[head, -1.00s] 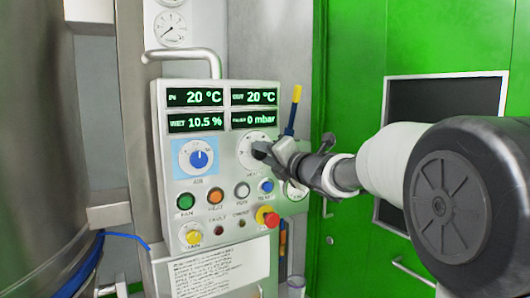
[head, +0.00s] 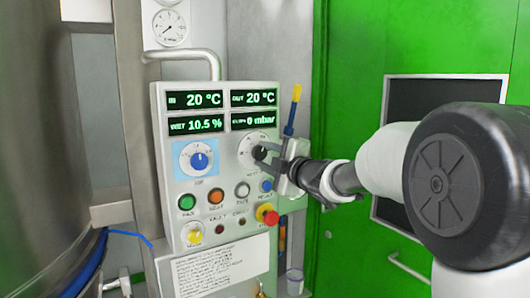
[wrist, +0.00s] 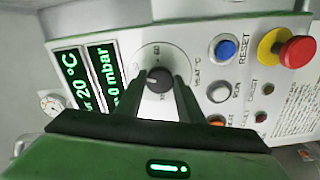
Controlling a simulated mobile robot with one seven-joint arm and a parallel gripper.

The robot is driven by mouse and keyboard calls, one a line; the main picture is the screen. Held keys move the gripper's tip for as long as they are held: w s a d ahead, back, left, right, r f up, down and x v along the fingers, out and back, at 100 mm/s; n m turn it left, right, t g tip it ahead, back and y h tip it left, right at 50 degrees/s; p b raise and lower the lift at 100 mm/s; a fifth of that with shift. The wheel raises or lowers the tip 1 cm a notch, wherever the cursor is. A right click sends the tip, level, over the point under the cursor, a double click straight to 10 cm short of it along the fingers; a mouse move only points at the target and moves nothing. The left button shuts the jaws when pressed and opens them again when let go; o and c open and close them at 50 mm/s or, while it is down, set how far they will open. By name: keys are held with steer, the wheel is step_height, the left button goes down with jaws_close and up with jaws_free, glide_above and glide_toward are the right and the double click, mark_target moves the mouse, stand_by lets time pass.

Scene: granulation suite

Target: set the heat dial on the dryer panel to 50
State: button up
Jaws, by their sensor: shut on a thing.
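The dryer panel (head: 218,215) is a light grey box with four green-lit displays, two dials and several buttons. The heat dial (head: 254,140) has a white scale plate and a black knob, at the upper right of the panel. In the wrist view the black knob (wrist: 159,79) sits between the two fingers, beside the "HEAT °C" lettering. My gripper (head: 264,153) is shut on this knob; it also shows in the wrist view (wrist: 160,92). The fingers and viewing angle hide part of the scale, so I cannot read the dial's setting.
A blue air dial (head: 199,160) is left of the heat dial. Below are the buttons and a red emergency knob (head: 267,214) on yellow. A grey handle (head: 182,54) rises above the panel. A steel vessel (head: 40,130) stands left; a green door (head: 350,60) is behind my arm.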

steer(key=shift+f+m, duration=0.1)
steer(key=shift+m, duration=0.5)
steer(key=o, duration=1.1)
steer(key=shift+c, duration=0.2)
steer(key=shift+s, duration=0.1)
steer(key=v, duration=1.7)
steer(key=shift+d, duration=0.2)
steer(key=shift+s, duration=0.1)
